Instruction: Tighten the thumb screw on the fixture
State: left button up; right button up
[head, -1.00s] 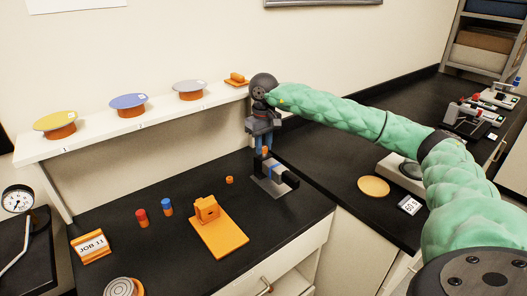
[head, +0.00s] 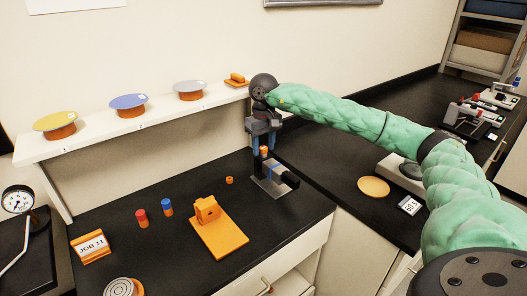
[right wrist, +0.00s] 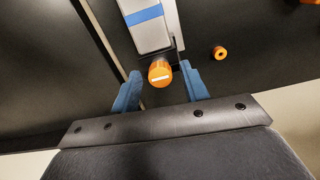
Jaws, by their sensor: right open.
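The fixture (head: 268,186) is a grey plate with a black upright and a blue stripe, at the back of the black bench. Its orange thumb screw (head: 264,150) shows between the fingers of my right gripper (head: 264,149). In the right wrist view the thumb screw (right wrist: 160,74) has a white line on its end and lies between two blue fingers, beside the blue-striped part of the fixture (right wrist: 148,28). The right gripper (right wrist: 160,79) is open, with a visible gap to the screw on each side. The left gripper is out of view.
An orange ring (head: 229,180) lies left of the fixture. An orange stand (head: 219,234) and red (head: 142,218) and blue (head: 167,207) capped cylinders stand further left. A white shelf (head: 150,124) with discs is behind. An orange disc (head: 373,187) is at right.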

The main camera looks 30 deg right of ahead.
aim_at(264, 148)
jog(key=shift+r+p, duration=0.95)
jog(key=shift+r, duration=2.6)
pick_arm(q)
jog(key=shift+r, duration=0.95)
pick_arm(e)
jog(key=shift+r, duration=0.2)
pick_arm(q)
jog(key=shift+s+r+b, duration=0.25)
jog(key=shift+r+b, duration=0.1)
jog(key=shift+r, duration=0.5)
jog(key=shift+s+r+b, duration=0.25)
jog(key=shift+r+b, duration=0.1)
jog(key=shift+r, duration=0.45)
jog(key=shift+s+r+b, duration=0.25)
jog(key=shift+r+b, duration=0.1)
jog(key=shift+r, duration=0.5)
pick_arm(e)
notch_tip(264, 148, up, 7)
jog(key=shift+r, duration=0.15)
